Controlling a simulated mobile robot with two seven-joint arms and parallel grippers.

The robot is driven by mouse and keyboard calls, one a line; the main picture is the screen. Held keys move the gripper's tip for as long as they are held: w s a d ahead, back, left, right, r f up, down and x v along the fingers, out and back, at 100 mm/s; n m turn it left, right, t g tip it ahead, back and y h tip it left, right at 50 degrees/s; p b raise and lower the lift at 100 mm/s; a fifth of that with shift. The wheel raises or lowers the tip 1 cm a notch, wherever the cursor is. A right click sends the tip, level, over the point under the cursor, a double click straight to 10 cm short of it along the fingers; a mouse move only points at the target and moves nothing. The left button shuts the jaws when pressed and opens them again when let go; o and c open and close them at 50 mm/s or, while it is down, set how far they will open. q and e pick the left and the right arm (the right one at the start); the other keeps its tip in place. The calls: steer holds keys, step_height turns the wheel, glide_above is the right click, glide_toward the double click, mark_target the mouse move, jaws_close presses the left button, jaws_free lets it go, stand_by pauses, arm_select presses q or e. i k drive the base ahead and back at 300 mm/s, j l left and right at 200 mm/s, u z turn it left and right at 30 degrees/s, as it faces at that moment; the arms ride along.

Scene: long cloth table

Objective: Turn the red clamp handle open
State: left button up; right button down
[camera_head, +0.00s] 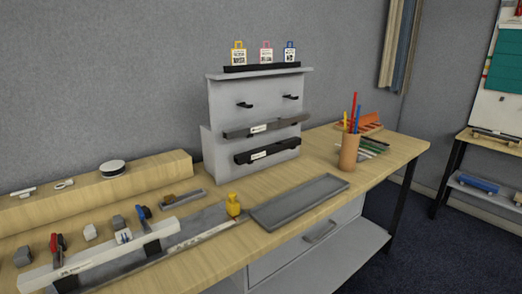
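A small red handle (53,243) stands upright near the left of the table, beside a dark part. It is just behind a long white rail (98,260) at the table's front left. The handles are small in the picture, so the exact angle of the red one is hard to tell. Neither of my grippers is in view.
A yellow block (233,205) and an empty grey tray (298,201) lie right of the rail. A grey stand (257,102) with black shelves rises behind. A brown pencil cup (348,152) stands at the right. Small grey blocks (90,232) sit near the handles.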

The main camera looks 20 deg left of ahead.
mark_target(55, 248)
steer(key=u, duration=1.85)
steer(key=l+u, duration=0.4)
steer(key=k+l+u, duration=0.1)
steer(key=l+u, duration=0.25)
steer(key=l, duration=0.15)
steer(key=k+l+u, duration=0.15)
steer(key=l+u, duration=0.25)
